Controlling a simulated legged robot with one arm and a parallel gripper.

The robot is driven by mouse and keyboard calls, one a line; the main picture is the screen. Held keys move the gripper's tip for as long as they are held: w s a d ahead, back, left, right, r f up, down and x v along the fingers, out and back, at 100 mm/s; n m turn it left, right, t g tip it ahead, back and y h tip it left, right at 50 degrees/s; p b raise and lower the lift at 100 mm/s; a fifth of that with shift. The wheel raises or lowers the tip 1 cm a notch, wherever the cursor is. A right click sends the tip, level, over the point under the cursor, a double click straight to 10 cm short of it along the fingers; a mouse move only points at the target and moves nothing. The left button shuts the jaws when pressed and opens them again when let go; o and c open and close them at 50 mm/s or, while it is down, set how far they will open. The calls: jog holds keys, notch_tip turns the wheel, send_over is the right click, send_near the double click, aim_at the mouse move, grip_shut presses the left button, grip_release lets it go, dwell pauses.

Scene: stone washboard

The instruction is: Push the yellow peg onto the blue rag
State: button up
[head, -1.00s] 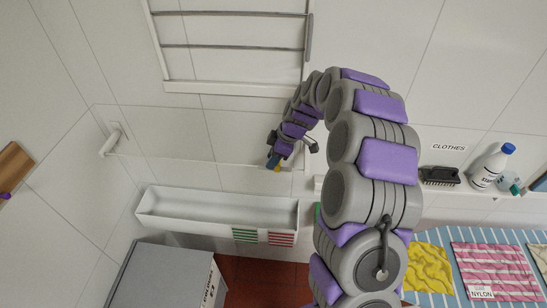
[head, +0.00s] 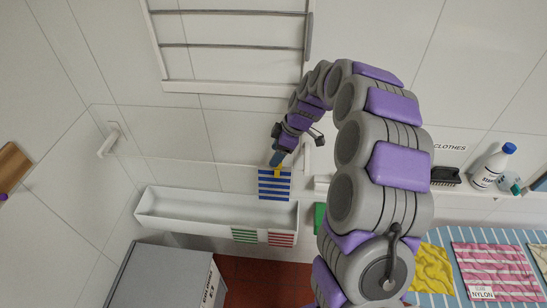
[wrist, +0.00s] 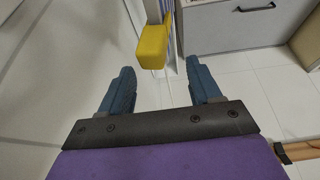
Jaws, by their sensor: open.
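The blue rag (head: 274,186), with blue and white stripes, hangs against the wall above the back edge of the white trough in the head view. The small yellow peg (head: 278,172) is at the rag's top edge. In the wrist view the yellow peg (wrist: 152,47) is a block just beyond the fingertips, with a thin white line and a blue-striped strip beside it. I cannot tell whether the peg grips the rag. My gripper (head: 275,158) is just above the peg. In the wrist view its two blue fingers (wrist: 160,84) stand apart with nothing between them.
A white trough (head: 168,208) lies below, with green-striped (head: 245,236) and red-striped (head: 281,239) cloths on its front. A drying rack (head: 235,88) is on the wall above. A shelf at right holds a brush (head: 444,176) and a bottle (head: 490,168).

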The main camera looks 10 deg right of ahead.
jog(key=v, duration=1.4)
jog(key=s+a+f+m+g+h+b, duration=0.1)
jog(key=s+a+f+m+b, duration=0.15)
jog(key=s, duration=0.45)
jog(key=s+a+f+m+b, duration=0.1)
jog(key=s+a+m+b, duration=0.15)
jog(key=s, duration=0.35)
jog(key=s+a+f+m+g+h+b, duration=0.1)
jog(key=s+a+f+b, duration=0.15)
jog(key=s, duration=0.45)
jog(key=s+d+f+m+h+b, duration=0.1)
jog(key=s+f+m+b, duration=0.2)
jog(key=s, duration=0.7)
jog(key=s+d+f+m+g+h+b, duration=0.1)
jog(key=s+f+m+b, duration=0.2)
jog(key=s+f+m, duration=0.2)
jog(key=s+f, duration=0.3)
jog(key=s, duration=0.2)
jog(key=shift+s, duration=0.25)
